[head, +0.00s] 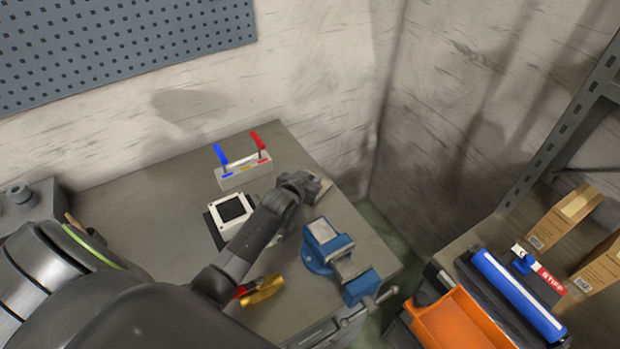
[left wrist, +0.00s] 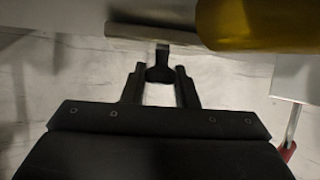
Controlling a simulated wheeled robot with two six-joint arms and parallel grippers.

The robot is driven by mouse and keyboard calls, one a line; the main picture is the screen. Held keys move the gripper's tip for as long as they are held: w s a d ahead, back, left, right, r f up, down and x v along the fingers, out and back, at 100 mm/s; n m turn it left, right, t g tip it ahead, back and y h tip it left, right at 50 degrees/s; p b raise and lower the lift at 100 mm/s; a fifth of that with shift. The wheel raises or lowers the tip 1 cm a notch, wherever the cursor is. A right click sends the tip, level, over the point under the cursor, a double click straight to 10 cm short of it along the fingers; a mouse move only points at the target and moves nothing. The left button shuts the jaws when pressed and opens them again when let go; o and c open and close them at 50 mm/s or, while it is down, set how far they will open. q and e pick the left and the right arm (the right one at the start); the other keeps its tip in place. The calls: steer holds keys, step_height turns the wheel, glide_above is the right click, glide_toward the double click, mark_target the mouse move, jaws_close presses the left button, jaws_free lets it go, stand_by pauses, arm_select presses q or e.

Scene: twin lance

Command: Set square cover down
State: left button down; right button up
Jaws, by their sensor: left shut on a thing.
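My left gripper (head: 308,187) reaches over the right part of the workbench. In the left wrist view its fingers (left wrist: 160,88) are shut on a small dark knob under a thin brownish plate edge, seen edge-on. I take this plate to be the square cover (left wrist: 150,31); in the head view a small tan part of it (head: 322,186) shows past the gripper. The gripper hides most of it, and I cannot tell whether it touches the bench. A white square frame with a dark centre (head: 232,209) lies left of the gripper on a black base. My right gripper is out of view.
A grey block (head: 243,176) with blue and red handles stands behind. A blue vise (head: 335,255) is at the bench's front right. A yellow-handled tool (head: 262,289) lies near my forearm. An orange bin (head: 460,322) is at the lower right.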

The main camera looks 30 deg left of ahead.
arm_select(q)
steer(key=c, duration=1.1)
jaws_free()
steer(key=shift+f, duration=0.1)
steer(key=shift+c, duration=0.2)
steer(key=v, duration=1.2)
steer(key=shift+b, duration=0.35)
